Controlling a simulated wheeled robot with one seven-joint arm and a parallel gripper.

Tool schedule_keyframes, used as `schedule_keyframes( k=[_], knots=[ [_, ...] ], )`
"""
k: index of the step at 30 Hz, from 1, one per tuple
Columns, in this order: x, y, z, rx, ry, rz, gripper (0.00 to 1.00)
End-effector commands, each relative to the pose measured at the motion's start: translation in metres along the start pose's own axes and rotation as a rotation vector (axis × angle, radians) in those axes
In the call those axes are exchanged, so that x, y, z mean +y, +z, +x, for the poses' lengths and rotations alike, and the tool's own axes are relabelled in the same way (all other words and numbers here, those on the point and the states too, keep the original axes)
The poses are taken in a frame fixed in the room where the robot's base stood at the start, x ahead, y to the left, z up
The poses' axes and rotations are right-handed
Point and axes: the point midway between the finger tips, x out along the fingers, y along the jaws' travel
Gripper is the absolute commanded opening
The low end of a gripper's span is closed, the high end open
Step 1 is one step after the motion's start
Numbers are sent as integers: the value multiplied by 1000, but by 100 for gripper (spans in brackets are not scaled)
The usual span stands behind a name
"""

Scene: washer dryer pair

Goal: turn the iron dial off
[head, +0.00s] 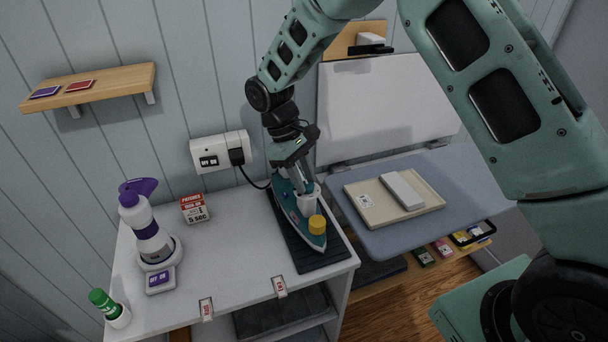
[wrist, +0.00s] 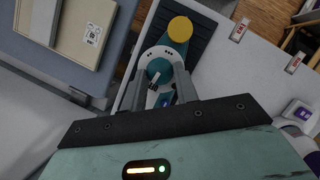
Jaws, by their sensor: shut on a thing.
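The teal and white iron (head: 289,205) lies flat on a dark ribbed mat (head: 318,262) on the white cabinet top. It has a yellow round cap (head: 317,225) near its front end. In the wrist view the teal round dial (wrist: 159,70), with a white pointer mark, sits on the iron's upper side between my fingers. My gripper (wrist: 162,82) is shut on the dial from both sides. In the head view my gripper (head: 304,192) is down on the iron, and the dial cannot be made out clearly there. Any markings around the dial are too small to read.
A wall socket (head: 207,155) with a plugged black cable is behind the iron. A purple-topped spray bottle (head: 147,228), a small patches box (head: 194,208) and a green-capped bottle (head: 110,308) stand left. An ironing board (head: 455,185) with a tray (head: 360,205) is right.

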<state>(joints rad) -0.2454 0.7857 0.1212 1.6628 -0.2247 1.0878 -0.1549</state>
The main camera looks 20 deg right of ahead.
Motion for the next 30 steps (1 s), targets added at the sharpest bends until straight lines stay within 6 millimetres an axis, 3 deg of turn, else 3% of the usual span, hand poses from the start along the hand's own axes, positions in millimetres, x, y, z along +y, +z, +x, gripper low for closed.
schedule_keyframes(
  k=[10, 26, 27, 29, 30],
  knots=[
    [-2, 0, -1, 1, 52, -125, 7],
    [-2, 0, 0, 1, 60, -144, 7],
    [-2, 0, 0, 1, 60, -144, 38],
    [-2, 0, 0, 1, 60, -144, 52],
    [-2, 0, 0, 1, 60, -144, 52]
  ],
)
